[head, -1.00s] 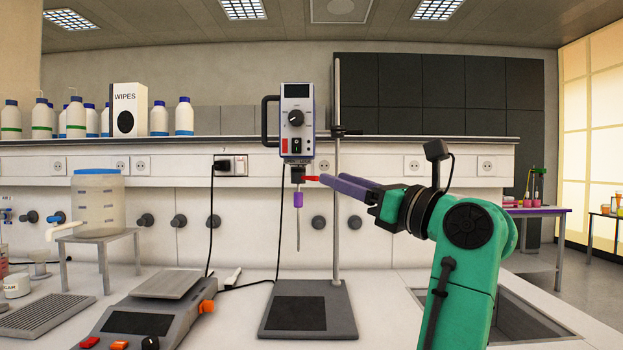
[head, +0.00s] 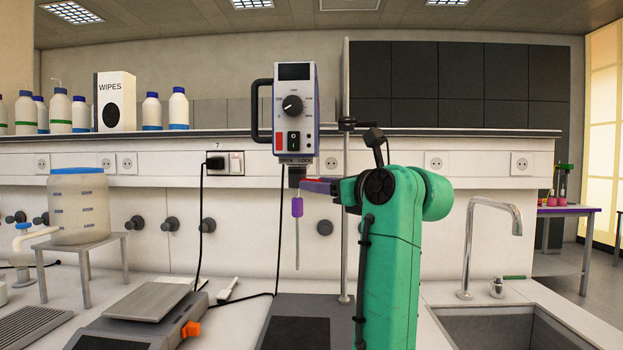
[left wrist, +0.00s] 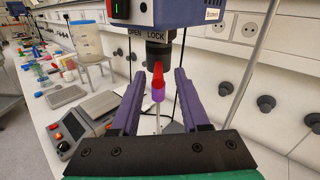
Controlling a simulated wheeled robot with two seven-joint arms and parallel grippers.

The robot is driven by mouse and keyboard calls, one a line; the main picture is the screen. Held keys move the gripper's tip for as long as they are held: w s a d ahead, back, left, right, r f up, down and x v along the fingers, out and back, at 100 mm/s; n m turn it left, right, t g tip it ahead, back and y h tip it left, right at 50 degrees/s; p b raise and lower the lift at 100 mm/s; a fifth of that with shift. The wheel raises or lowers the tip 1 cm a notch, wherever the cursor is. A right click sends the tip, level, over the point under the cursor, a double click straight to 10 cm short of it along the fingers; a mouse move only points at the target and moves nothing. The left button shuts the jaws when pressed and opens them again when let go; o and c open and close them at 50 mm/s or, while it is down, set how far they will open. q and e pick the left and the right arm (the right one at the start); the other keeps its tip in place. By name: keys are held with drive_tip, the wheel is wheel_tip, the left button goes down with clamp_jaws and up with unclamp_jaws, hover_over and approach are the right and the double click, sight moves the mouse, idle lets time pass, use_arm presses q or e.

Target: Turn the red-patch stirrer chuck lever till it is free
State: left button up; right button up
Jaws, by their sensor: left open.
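The stirrer (head: 294,100), a grey-blue box with a dial and a red patch (head: 279,142), hangs on a stand rod. Below it is the dark chuck (left wrist: 158,52), under a label reading OPEN and LOCK. The red chuck lever (left wrist: 156,76) points out toward the left wrist camera, below the LOCK side. My left gripper (left wrist: 160,82) is open, its purple fingers on either side of the lever, with gaps visible. In the head view the left gripper (head: 318,186) largely hides the lever. A purple-sleeved stirring shaft (head: 297,207) hangs below the chuck. My right gripper is out of view.
The stand rod (head: 346,240) rises close beside my left gripper. A balance (head: 145,301) and a tank on a small stand (head: 79,205) are to the left. A sink (head: 505,330) with a tap is at the right. A black cable hangs behind the stirrer.

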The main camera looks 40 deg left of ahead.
use_arm(q)
drive_tip(key=x, duration=0.2)
drive_tip(key=shift+s+a+r, duration=0.1)
drive_tip(key=shift+a+r, duration=0.05)
drive_tip(key=shift+a, duration=0.15)
clamp_jaws()
idle(1.2)
